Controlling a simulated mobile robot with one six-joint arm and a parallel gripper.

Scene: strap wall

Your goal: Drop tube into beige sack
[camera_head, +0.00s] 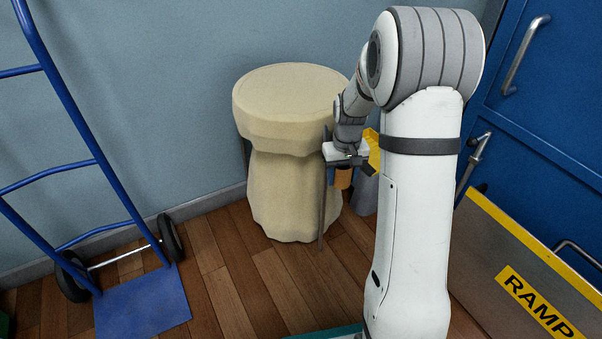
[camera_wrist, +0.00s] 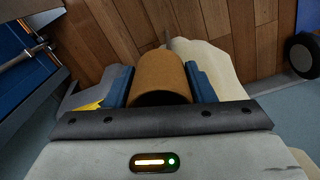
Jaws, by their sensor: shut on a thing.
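An orange-brown tube (camera_wrist: 160,76) is held between the two blue fingers of my gripper (camera_wrist: 162,88) in the wrist view. In the head view my gripper (camera_head: 342,172) points down in front of the right side of the beige sack, with part of the tube (camera_head: 343,178) showing below it. The beige sack (camera_head: 288,185) stands upright by the wall, with a wide, flat-looking top; no opening shows. In the wrist view part of the sack (camera_wrist: 208,68) lies beyond the tube. The tube's far end is hidden.
A blue hand truck (camera_head: 75,150) stands at the left. A grey object (camera_head: 364,194) and a yellow piece (camera_head: 374,150) are right of the sack, partly behind my arm. A ramp board (camera_head: 520,265) and blue door (camera_head: 540,90) are at the right. Wooden floor (camera_head: 235,290) lies clear in front.

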